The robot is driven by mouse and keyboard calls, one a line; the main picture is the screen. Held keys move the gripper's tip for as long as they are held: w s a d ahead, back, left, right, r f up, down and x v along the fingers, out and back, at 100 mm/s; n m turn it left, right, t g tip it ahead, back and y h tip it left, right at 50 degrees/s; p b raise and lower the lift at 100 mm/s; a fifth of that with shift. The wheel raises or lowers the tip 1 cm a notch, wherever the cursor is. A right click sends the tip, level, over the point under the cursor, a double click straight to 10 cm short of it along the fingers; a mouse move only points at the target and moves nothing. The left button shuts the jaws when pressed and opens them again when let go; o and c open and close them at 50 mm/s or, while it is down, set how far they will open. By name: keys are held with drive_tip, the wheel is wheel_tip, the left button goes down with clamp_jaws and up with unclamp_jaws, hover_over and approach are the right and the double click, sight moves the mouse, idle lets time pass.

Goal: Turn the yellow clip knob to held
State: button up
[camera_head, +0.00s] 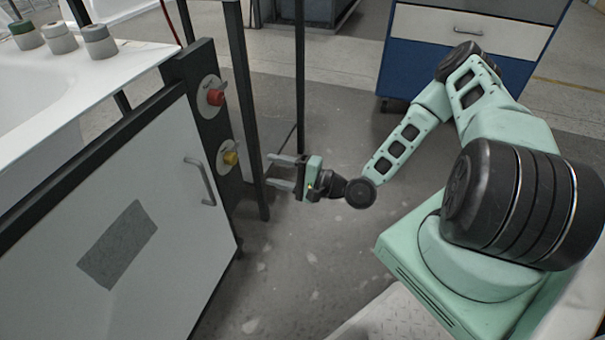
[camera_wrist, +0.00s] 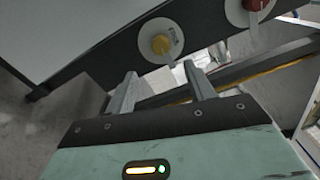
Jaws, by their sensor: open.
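The yellow clip knob (camera_head: 230,158) sits on a pale round plate on the dark upright panel, below the red knob (camera_head: 216,97). In the wrist view the yellow knob (camera_wrist: 161,44) is ahead of my fingers, with a small mark on its plate that is too small to read. My gripper (camera_head: 279,171) is open and empty. It stands to the right of the yellow knob, with its fingers pointing left toward the panel and clear of the knob. In the wrist view my gripper's two fingers (camera_wrist: 161,85) are spread apart, with the knob beyond the gap.
A dark post (camera_head: 243,100) stands between the panel and my gripper in the head view. A white door with a handle (camera_head: 199,181) is left of the knob. Several capped jars (camera_head: 60,38) stand on the tub rim. A blue cabinet (camera_head: 450,65) is at the back.

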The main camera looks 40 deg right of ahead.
drive_tip(key=v, duration=0.7)
drive_tip(key=shift+p, duration=0.35)
drive_tip(key=shift+w+a, duration=0.1)
drive_tip(key=a+r+n+g+h, duration=0.4)
drive_tip(key=a+n+g+h, duration=0.25)
drive_tip(key=n+g, duration=0.65)
drive_tip(key=s+a+r+n+g+h, duration=0.1)
drive_tip(key=s+a+r+n, duration=0.2)
drive_tip(key=s+r, duration=0.3)
drive_tip(key=s+a+r+n+h+p, duration=0.1)
drive_tip(key=s+a+r+n, duration=0.25)
drive_tip(key=s+r, duration=0.35)
drive_tip(key=s+a+r+n+g+h, duration=0.1)
drive_tip(key=s+a+r+n+h, duration=0.1)
drive_tip(key=s+a+r, duration=0.3)
wheel_tip(320, 180, up, 30)
drive_tip(key=d+p, duration=0.1)
drive_tip(key=p, duration=2.8)
drive_tip(key=shift+s+d, duration=0.3)
drive_tip(key=shift+s, duration=0.1)
